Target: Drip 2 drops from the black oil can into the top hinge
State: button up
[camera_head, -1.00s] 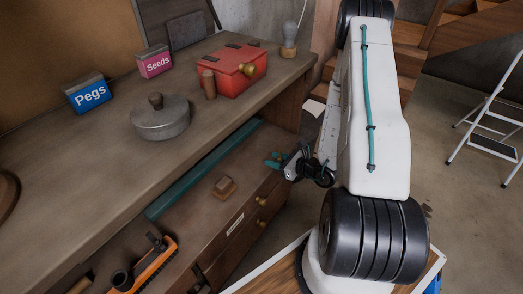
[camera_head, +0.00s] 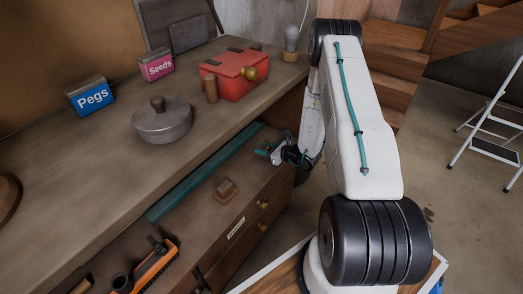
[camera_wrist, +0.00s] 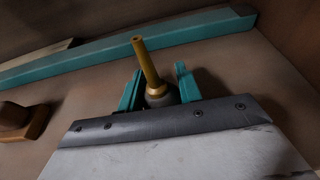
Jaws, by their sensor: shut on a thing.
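My gripper (camera_wrist: 159,86) is shut on the black oil can (camera_wrist: 162,98), with one teal finger on each side of it. The can's brass spout (camera_wrist: 146,60) points up and a little left in the wrist view; the front plate of my wrist hides the can's lower part. I cannot identify the top hinge in either view.
The bench above holds a lidded metal pot (camera_head: 163,125), a red box (camera_head: 234,80), and Pegs (camera_head: 91,96) and Seeds (camera_head: 155,65) boxes.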

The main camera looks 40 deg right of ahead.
jog(key=shift+f, duration=0.15)
jog(key=o, duration=1)
jog(key=shift+s+d, duration=0.1)
jog(key=shift+s, duration=0.05)
jog(key=v, duration=0.7)
jog(key=shift+d+r, duration=0.3)
jog(key=shift+r, duration=0.15)
